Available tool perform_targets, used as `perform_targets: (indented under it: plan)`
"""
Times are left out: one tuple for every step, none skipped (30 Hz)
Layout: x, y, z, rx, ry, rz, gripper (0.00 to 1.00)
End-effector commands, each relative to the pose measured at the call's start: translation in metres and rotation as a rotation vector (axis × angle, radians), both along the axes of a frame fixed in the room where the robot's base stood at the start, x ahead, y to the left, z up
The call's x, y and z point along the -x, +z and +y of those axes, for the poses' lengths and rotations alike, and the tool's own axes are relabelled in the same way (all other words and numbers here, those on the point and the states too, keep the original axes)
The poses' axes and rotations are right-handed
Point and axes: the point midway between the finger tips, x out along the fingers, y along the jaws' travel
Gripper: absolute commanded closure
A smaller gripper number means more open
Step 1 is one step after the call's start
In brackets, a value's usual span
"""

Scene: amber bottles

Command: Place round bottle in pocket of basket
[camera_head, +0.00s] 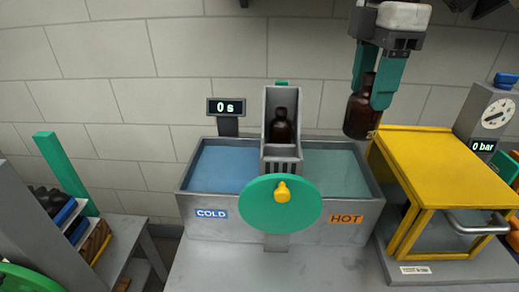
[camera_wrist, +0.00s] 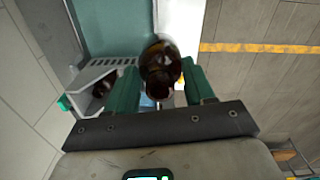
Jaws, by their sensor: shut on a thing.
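My gripper (camera_head: 369,98) is shut on a dark amber bottle (camera_head: 359,115) and holds it in the air at the upper right, above the hot side of the bath. The bottle looks rounded and hangs slightly tilted; it also shows between the green fingers in the wrist view (camera_wrist: 160,72). The grey slotted basket (camera_head: 297,98) stands at the middle of the bath, to the left of the held bottle. Another amber bottle (camera_head: 281,129) stands inside it. The basket also shows left of my gripper in the wrist view (camera_wrist: 112,66). Its pocket floor is largely hidden.
The bath (camera_head: 250,231) has cold water at left and hot water at right. A green disc with a yellow knob (camera_head: 283,192) is in front. A yellow-framed cabinet (camera_head: 435,155) stands close at right, below the gripper.

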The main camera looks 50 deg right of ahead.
Motion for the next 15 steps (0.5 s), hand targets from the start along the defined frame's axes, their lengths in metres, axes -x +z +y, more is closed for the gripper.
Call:
perform_targets:
  plan:
    - [-0.003,-0.001,0.001,-0.002,0.002,0.001,0.80]
    - [-0.006,-0.003,0.001,-0.003,0.003,0.002,0.80]
    - [-0.012,-0.005,0.002,-0.003,0.003,0.001,0.80]
    - [-0.017,-0.007,0.003,-0.004,0.004,0.002,0.80]
    - [-0.023,-0.010,0.004,-0.005,0.006,0.002,0.80]
    - [-0.032,-0.013,0.004,-0.004,0.006,0.003,0.80]
    - [-0.038,-0.016,0.005,-0.003,0.005,0.002,0.80]
    - [-0.045,-0.019,0.006,-0.004,0.005,0.003,0.80]
    - [-0.054,-0.022,0.006,-0.002,0.003,0.004,0.80]
    - [-0.061,-0.026,0.007,-0.002,0.003,0.004,0.80]
    - [-0.067,-0.028,0.008,-0.002,0.003,0.004,0.80]
    - [-0.076,-0.032,0.008,-0.001,0.001,0.003,0.80]
    - [-0.083,-0.035,0.009,-0.002,0.003,0.004,0.80]
    - [-0.090,-0.038,0.009,-0.001,0.003,0.003,0.80]
    - [-0.096,-0.046,0.010,-0.002,0.002,0.004,0.80]
